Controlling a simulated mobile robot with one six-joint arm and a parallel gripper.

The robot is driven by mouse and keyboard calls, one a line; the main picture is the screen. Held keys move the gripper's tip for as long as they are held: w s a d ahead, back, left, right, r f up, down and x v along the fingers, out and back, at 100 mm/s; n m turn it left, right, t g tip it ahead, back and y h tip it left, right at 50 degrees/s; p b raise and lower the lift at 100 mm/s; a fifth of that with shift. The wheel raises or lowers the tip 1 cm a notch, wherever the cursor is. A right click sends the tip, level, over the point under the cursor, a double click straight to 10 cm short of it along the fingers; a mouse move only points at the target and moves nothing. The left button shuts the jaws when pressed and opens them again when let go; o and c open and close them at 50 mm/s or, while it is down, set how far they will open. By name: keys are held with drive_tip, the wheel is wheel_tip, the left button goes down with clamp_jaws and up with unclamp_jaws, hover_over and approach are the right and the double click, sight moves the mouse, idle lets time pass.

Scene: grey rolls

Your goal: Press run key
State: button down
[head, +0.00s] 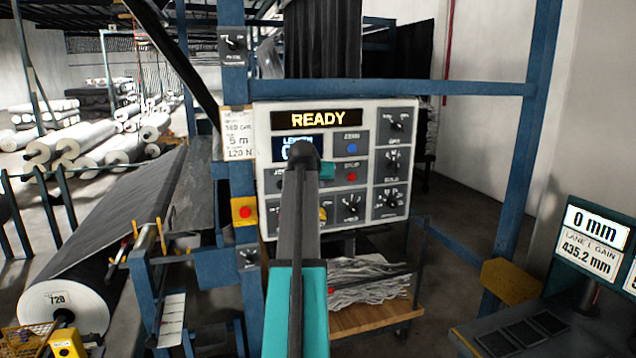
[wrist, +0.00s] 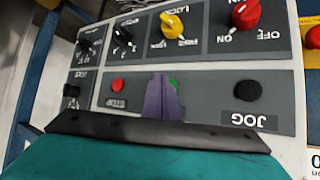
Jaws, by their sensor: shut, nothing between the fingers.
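The control panel (head: 262,130) faces me, with READY lit in yellow at its top. In the wrist view the panel appears upside down. A green button (wrist: 174,84) sits between the red STOP button (wrist: 118,85) and the black JOG button (wrist: 247,91). My gripper (wrist: 160,96) is shut and empty, its fingertips right at the green button and partly covering it. I cannot tell whether they touch it. Any label of the green button is hidden behind my gripper. In the head view my arm hides the fingertips and the green button.
A yellow knob (wrist: 178,26) and a red knob (wrist: 246,14) stand out close to the button row. A red button in a yellow box (head: 245,211) is left of the panel. Blue posts (head: 530,110) frame it. A console (head: 596,245) stands at the right.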

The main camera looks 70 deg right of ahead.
drive_tip(key=shift+w+d, duration=0.1)
drive_tip(key=shift+d, duration=0.05)
drive_tip(key=shift+w+d, duration=0.15)
drive_tip(key=shift+d, duration=0.05)
idle(0.3)
drive_tip(key=shift+w+d, duration=0.25)
drive_tip(key=shift+d, duration=0.1)
idle(1.4)
drive_tip(key=shift+s+a, duration=0.1)
drive_tip(key=shift+a, duration=0.1)
drive_tip(key=shift+s+a, duration=0.4)
drive_tip(key=shift+a, duration=0.1)
idle(0.3)
drive_tip(key=s+a+p, duration=0.1)
drive_tip(key=s+a, duration=0.2)
drive_tip(key=shift+s+a, duration=0.1)
drive_tip(key=shift+a, duration=0.3)
idle(0.3)
idle(0.8)
